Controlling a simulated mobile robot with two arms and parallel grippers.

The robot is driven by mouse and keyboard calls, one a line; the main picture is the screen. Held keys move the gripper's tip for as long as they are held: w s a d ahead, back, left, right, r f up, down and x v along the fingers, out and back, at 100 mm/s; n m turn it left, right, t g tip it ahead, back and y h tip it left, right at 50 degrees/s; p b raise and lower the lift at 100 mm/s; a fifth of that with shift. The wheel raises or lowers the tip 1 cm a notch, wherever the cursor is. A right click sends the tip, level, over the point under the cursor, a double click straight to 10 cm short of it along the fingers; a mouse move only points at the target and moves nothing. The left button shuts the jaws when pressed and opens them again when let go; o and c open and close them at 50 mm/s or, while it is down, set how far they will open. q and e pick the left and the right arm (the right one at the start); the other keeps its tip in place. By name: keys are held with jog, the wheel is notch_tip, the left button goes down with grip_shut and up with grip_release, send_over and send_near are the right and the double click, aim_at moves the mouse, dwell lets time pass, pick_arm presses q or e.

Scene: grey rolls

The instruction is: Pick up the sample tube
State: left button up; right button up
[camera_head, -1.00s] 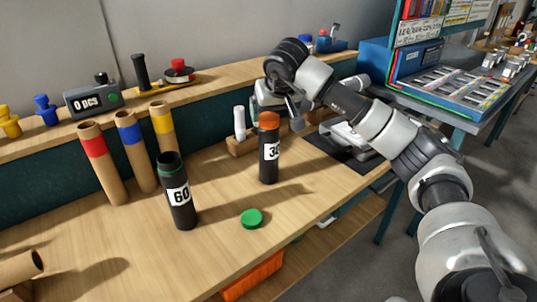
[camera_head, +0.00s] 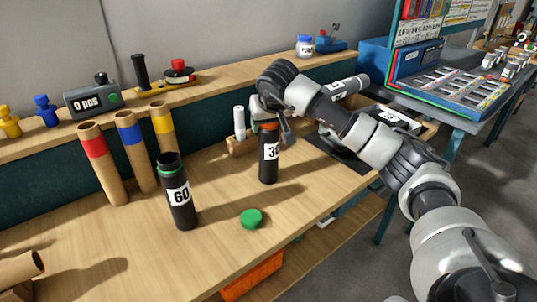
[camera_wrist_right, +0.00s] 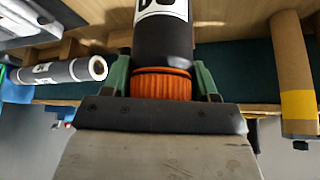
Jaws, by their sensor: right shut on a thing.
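A black tube (camera_head: 268,163) with a white number label and an orange cap stands upright on the wooden bench. My right gripper (camera_head: 270,122) is at its top, over the cap. In the right wrist view, the gripper's green fingers (camera_wrist_right: 162,82) sit on either side of the orange cap and are shut on it, with the tube body (camera_wrist_right: 163,40) beyond. An open black tube (camera_head: 179,200) labelled 60 stands to the left, and a green cap (camera_head: 251,218) lies on the bench near it. My left gripper is not in view.
Cardboard tubes with red (camera_head: 103,170), blue (camera_head: 137,160) and yellow (camera_head: 161,122) bands stand at the left. A small white tube (camera_head: 239,121) stands in a wooden block behind the capped tube.

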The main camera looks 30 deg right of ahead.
jog(key=shift+c, duration=1.1)
jog(key=shift+r, duration=0.1)
